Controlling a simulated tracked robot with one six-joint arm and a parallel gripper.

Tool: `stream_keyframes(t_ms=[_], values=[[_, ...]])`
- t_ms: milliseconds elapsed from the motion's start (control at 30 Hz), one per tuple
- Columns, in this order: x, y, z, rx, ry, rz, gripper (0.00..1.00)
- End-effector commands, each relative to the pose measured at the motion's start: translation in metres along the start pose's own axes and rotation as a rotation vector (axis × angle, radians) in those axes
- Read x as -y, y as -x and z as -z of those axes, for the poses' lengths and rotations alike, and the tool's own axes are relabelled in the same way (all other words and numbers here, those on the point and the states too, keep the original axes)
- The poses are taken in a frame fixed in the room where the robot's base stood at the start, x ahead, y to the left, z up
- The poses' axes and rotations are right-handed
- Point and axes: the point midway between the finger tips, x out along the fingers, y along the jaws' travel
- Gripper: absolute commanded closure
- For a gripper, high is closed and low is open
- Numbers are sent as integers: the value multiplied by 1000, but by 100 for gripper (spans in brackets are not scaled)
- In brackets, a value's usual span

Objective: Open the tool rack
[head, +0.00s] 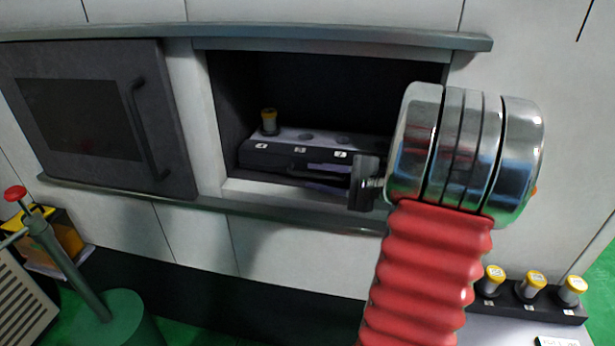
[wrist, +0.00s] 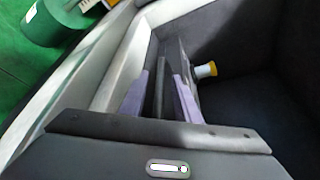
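The tool rack (head: 268,159) is a dark block with a grey top and white number labels, inside the open recess of the machine. One yellow-capped tool (head: 269,121) stands in its left hole; the other visible holes look empty. The cap also shows in the wrist view (wrist: 206,70). My gripper (head: 293,172) reaches in from the right, low in front of the rack. In the wrist view its two purple-padded fingers (wrist: 160,88) are apart. A dark bar, perhaps the rack's handle, shows between them; I cannot tell whether they touch it. The rack's right end is hidden behind my wrist.
A dark windowed door (head: 85,118) with a vertical handle is at the left of the recess. Rails run above and below. A holder (head: 532,307) with yellow-capped tools stands at lower right. A green drum (head: 115,320) stands at lower left. The recess walls are close around my gripper.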

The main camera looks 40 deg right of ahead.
Motion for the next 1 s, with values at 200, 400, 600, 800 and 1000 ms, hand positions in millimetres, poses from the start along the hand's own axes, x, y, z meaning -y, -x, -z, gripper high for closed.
stream_keyframes(t_ms=[200,400,600,800,1000], values=[[-1,-24,0,2,0,-2,71],[0,-30,0,0,0,-1,71],[0,-30,0,0,0,-1,71],[0,-30,0,1,0,-1,85],[-1,-30,0,1,0,-2,99]])
